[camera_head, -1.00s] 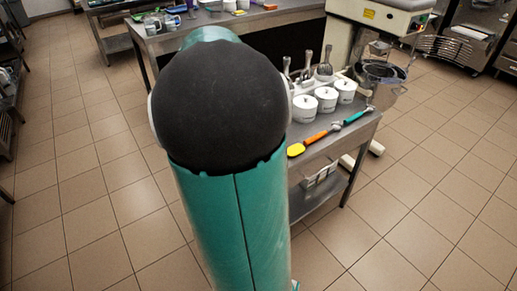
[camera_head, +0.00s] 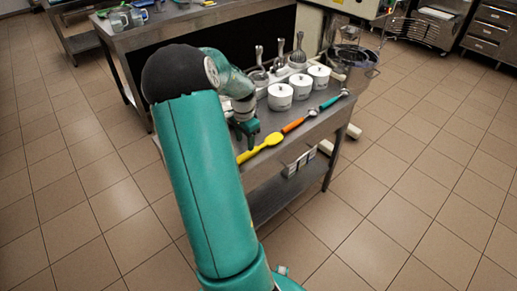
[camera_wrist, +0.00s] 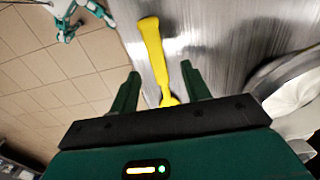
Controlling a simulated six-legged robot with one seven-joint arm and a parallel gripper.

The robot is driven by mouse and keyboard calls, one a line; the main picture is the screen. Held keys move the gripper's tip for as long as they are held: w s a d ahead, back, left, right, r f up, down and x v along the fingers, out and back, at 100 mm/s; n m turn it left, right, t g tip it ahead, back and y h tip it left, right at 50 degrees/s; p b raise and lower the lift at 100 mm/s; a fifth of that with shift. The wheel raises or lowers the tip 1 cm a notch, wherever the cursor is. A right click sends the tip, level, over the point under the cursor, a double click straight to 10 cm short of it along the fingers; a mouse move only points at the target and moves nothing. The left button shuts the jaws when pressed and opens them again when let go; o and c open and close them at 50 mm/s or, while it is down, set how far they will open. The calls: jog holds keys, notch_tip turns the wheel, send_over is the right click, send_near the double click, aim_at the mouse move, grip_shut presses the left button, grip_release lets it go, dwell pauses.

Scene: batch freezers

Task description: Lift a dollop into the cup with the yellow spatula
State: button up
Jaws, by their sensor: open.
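The yellow spatula (camera_head: 262,146) lies along the front edge of the metal table. In the wrist view the yellow spatula (camera_wrist: 154,50) runs lengthwise, its near part lying between my fingers in the picture; I cannot tell the height gap. My gripper (camera_head: 246,134) is open and empty, just above the table beside the spatula. Its two dark green fingers show apart in the wrist view (camera_wrist: 160,86). Three white cup-like pots (camera_head: 280,97) stand in a row behind the spatula. I cannot tell which is the task's cup, and no dollop is visible.
An orange-handled tool (camera_head: 294,125) and a teal-handled tool (camera_head: 331,102) lie on the table, in line to the spatula's right. Metal scoops (camera_head: 298,53) stand behind the pots. The tiled floor in front is free.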

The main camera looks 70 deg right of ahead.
aim_at(246, 154)
jog(key=f, duration=0.5)
jog(key=shift+s+a+f, duration=0.2)
jog(key=shift+a+f, duration=0.05)
jog(key=shift+f, duration=0.1)
grip_shut()
jog(key=shift+r, duration=0.1)
jog(key=shift+r, duration=0.45)
notch_tip(246, 154, up, 2)
jog(key=shift+r, duration=0.15)
jog(key=s+d+r, duration=0.1)
jog(key=s+r, duration=0.8)
jog(key=s, duration=0.5)
jog(key=shift+d+r, duration=0.25)
jog(key=shift+r, duration=0.1)
